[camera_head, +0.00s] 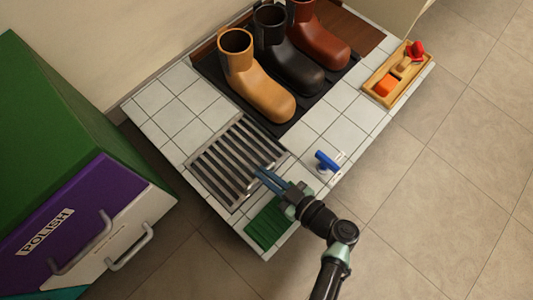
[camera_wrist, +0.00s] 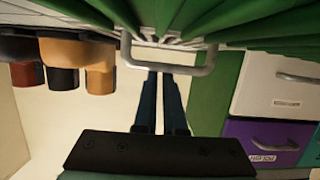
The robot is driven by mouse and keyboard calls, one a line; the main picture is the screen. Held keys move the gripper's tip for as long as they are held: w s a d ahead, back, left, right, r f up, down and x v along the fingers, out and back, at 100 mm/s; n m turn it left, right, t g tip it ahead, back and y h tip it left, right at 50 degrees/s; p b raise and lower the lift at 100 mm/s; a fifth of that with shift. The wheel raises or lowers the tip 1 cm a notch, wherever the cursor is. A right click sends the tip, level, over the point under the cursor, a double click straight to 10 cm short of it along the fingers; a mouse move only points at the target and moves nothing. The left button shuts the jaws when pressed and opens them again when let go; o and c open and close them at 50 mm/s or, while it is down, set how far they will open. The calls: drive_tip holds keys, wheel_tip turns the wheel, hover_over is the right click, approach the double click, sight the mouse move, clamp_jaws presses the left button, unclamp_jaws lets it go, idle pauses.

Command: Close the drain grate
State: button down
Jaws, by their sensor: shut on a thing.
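The drain grate (camera_head: 235,160), a grey metal frame with dark slots, is set in the white tiled platform in the head view. It looks flat or nearly flat there; I cannot tell any small tilt. My gripper (camera_head: 262,174) reaches the grate's right side, its blue fingers close together. In the wrist view, a grey U-shaped handle (camera_wrist: 195,70) crosses at the tips of my gripper (camera_wrist: 162,75). The fingers are shut on this handle, though the exact contact is partly hidden.
A green ridged pad (camera_head: 268,224) lies below the grate, close to my gripper. A blue tap-like handle (camera_head: 326,161) stands to the right. Boots (camera_head: 262,85) stand on a dark tray behind. A wooden tray (camera_head: 397,73) is at the right, a drawer cabinet (camera_head: 85,225) at the left.

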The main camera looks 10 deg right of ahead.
drive_tip(key=shift+s+f+g, duration=0.15)
drive_tip(key=shift+s+f, duration=0.25)
drive_tip(key=shift+f, duration=0.35)
drive_tip(key=shift+s+f+g, duration=0.15)
drive_tip(key=shift+s+f, duration=0.2)
drive_tip(key=shift+f, duration=0.4)
drive_tip(key=p+v, duration=0.2)
drive_tip(key=v, duration=0.2)
drive_tip(key=r+p+v, duration=0.1)
drive_tip(key=v, duration=0.3)
drive_tip(key=w+r+p+v, duration=0.1)
drive_tip(key=p+v, duration=0.1)
drive_tip(key=v, duration=0.2)
drive_tip(key=shift+s+d+r+p, duration=0.2)
drive_tip(key=shift+s+r+p, duration=0.1)
